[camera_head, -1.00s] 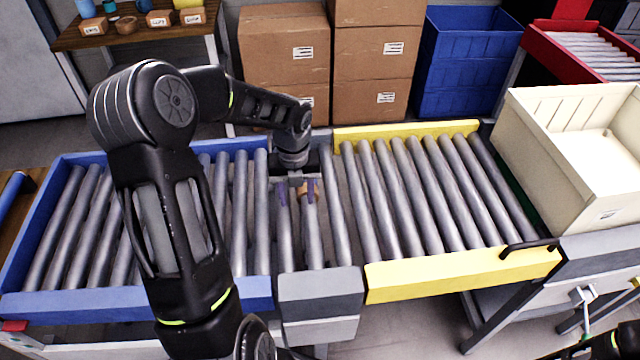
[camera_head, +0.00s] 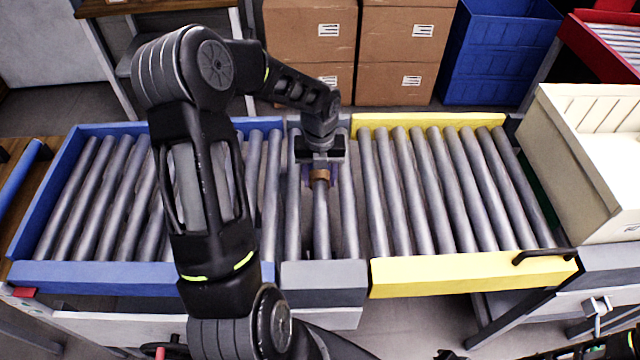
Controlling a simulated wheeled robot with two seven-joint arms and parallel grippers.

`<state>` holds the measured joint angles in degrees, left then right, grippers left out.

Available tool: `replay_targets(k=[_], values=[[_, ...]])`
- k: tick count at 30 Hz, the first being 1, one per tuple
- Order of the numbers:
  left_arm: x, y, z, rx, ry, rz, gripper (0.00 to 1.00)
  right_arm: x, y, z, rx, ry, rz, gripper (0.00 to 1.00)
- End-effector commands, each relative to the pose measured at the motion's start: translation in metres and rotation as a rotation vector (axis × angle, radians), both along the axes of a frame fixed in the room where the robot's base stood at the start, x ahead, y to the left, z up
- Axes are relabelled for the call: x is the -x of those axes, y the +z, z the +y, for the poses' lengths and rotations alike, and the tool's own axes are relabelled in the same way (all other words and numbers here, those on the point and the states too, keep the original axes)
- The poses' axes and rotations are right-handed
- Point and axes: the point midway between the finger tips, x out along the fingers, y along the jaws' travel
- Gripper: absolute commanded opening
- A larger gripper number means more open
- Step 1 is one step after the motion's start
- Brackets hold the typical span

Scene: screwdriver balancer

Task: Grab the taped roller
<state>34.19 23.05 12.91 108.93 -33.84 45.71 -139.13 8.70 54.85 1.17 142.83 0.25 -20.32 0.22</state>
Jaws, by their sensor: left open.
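The taped roller (camera_head: 321,222) is a grey metal roller with a brown-orange band of tape near its far end. It lies in the grey middle section of the conveyor, between the blue and yellow sections. My left gripper (camera_head: 319,178) comes down over the roller's far part, its fingers on either side of the roller close to the tape. It is open; whether the fingers touch the roller cannot be told. The gripper hides the roller's far end. My right gripper is not clearly seen; only dark arm parts show at the bottom right.
Plain rollers lie on both sides, in the blue frame (camera_head: 150,275) and the yellow frame (camera_head: 470,272). A cream bin (camera_head: 590,165) stands at the right. Cardboard boxes (camera_head: 310,35) and blue crates (camera_head: 495,50) stand behind. A blue roller (camera_head: 20,180) lies at the far left.

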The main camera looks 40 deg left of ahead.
Motion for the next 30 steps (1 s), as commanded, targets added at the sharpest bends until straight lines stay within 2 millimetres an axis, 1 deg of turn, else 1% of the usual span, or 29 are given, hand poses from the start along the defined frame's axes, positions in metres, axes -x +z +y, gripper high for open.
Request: replay_targets(k=[5, 8, 12, 15, 18, 30], values=[[0.0, -0.001, 0.0, 0.001, 0.0, 0.001, 0.47, 0.0, 0.001, 0.0, 0.0, 0.0, 0.0, 0.0], [0.0, -0.008, -0.001, 0.001, 0.0, 0.002, 0.47, 0.0, 0.003, 0.0, 0.001, -0.001, 0.001, 0.0], [0.001, -0.028, -0.002, 0.002, -0.001, 0.004, 0.47, 0.001, 0.009, 0.0, 0.002, -0.001, 0.003, 0.0], [0.0, -0.043, -0.002, 0.002, 0.0, 0.002, 0.47, 0.001, 0.009, -0.001, 0.002, -0.001, 0.004, 0.0], [0.0, -0.051, -0.001, 0.001, 0.0, 0.002, 0.47, 0.001, 0.01, -0.001, 0.003, -0.002, 0.004, 0.0], [0.0, -0.052, -0.001, 0.001, 0.0, -0.001, 0.47, 0.002, 0.009, -0.001, 0.002, -0.001, 0.004, 0.0]])
